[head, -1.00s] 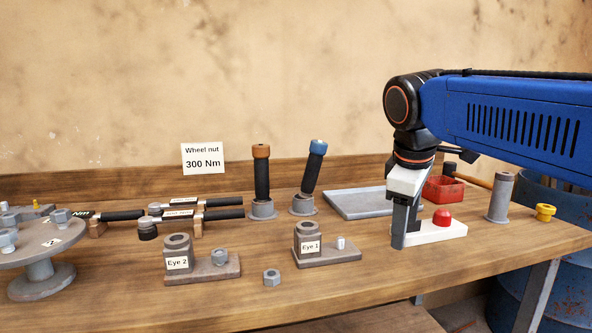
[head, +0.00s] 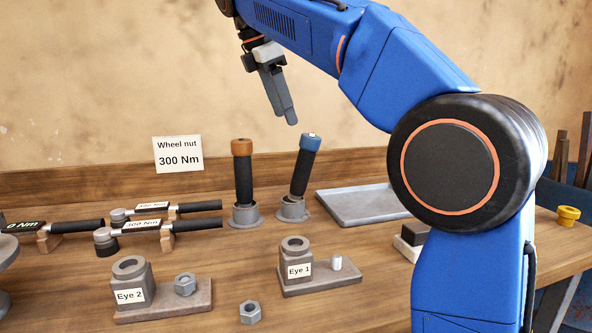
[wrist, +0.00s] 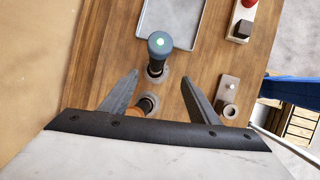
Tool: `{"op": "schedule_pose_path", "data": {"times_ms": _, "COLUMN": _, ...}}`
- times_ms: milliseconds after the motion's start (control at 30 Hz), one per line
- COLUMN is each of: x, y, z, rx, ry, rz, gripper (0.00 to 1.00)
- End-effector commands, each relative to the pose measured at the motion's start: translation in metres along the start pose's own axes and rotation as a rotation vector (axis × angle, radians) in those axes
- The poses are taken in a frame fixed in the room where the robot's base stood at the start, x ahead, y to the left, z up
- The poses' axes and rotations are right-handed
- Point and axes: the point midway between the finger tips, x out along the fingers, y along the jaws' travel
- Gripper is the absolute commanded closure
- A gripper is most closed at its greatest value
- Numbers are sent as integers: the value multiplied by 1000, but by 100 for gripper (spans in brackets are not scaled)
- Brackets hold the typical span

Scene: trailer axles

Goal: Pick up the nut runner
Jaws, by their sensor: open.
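Two black-handled tools stand in round grey holders; I cannot tell which is the nut runner. One has an orange cap (head: 242,148) and stands upright. The other has a blue cap (head: 310,143) and leans to the right. My gripper (head: 291,119) is up in the air above the blue-capped tool, pointing down and apart from it. In the wrist view, my gripper (wrist: 160,80) is open and empty. The blue-capped tool (wrist: 159,45) shows beyond the fingertips, and the orange-capped tool (wrist: 148,104) between the fingers, partly hidden.
Torque wrenches (head: 175,224) lie on supports at left. Blocks marked Eye 2 (head: 130,280) and Eye 1 (head: 296,257) and a loose nut (head: 250,312) are in front. A grey tray (head: 360,204) lies right of the tools. A sign (head: 178,153) stands behind.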

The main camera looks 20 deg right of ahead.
Motion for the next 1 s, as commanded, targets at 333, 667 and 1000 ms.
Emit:
{"op": "schedule_pose_path", "data": {"times_ms": 333, "x": 52, "y": -1, "z": 1, "rx": 1, "ry": -1, "rz": -3, "gripper": 45}}
{"op": "schedule_pose_path", "data": {"times_ms": 667, "x": 106, "y": 0, "z": 0, "rx": 0, "ry": -1, "rz": -1, "gripper": 45}}
{"op": "schedule_pose_path", "data": {"times_ms": 1000, "x": 130, "y": 2, "z": 0, "rx": 1, "ry": -1, "rz": -1, "gripper": 45}}
